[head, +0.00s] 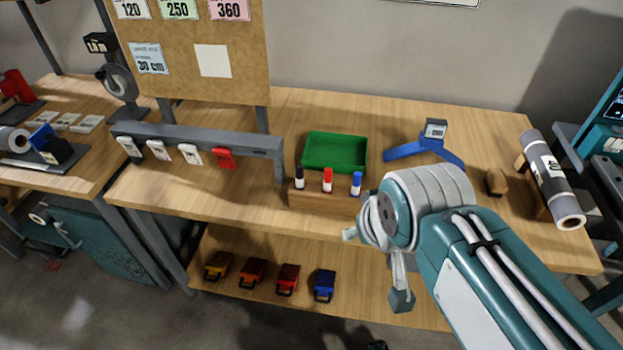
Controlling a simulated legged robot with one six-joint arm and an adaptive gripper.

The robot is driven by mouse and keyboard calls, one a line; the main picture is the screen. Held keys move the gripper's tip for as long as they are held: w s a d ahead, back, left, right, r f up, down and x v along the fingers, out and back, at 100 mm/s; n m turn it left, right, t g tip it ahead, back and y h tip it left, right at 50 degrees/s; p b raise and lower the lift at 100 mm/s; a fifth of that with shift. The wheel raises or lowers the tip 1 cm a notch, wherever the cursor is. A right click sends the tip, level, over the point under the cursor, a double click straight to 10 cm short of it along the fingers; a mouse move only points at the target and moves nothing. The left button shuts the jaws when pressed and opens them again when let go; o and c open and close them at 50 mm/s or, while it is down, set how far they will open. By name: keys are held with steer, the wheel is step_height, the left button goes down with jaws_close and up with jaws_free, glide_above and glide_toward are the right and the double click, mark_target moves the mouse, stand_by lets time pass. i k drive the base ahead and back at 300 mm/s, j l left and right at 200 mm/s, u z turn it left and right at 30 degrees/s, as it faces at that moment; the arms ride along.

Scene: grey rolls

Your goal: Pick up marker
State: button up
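Three markers stand upright in a wooden block (322,198) near the front edge of the table. From left to right they are a black marker (299,179), a red marker (327,181) and a blue marker (356,184). My gripper (374,266) is just right of and in front of the block, apart from the markers in the picture. Its two fingers are spread with a gap between them, and nothing shows between them. My arm and wrist hide the right end of the block.
A green tray (335,152) sits behind the markers. A grey rail (205,139) with hanging tags stands to the left. A blue stand (424,148) and a grey roll (551,180) are to the right. Several coloured cases, including a blue one (324,285), sit on the lower shelf.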

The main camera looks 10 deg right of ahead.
mark_target(299, 169)
steer(key=j+z, duration=0.25)
steer(key=z, duration=0.15)
steer(key=j+z, duration=0.55)
steer(key=z, duration=0.2)
steer(key=k+j, duration=0.1)
steer(key=j, duration=0.25)
steer(key=k+j+z, duration=0.1)
steer(key=j, duration=0.25)
steer(key=k+j, duration=0.1)
steer(key=j, duration=0.25)
steer(key=k+j+z, duration=0.15)
steer(key=j, duration=0.15)
steer(key=i, duration=0.05)
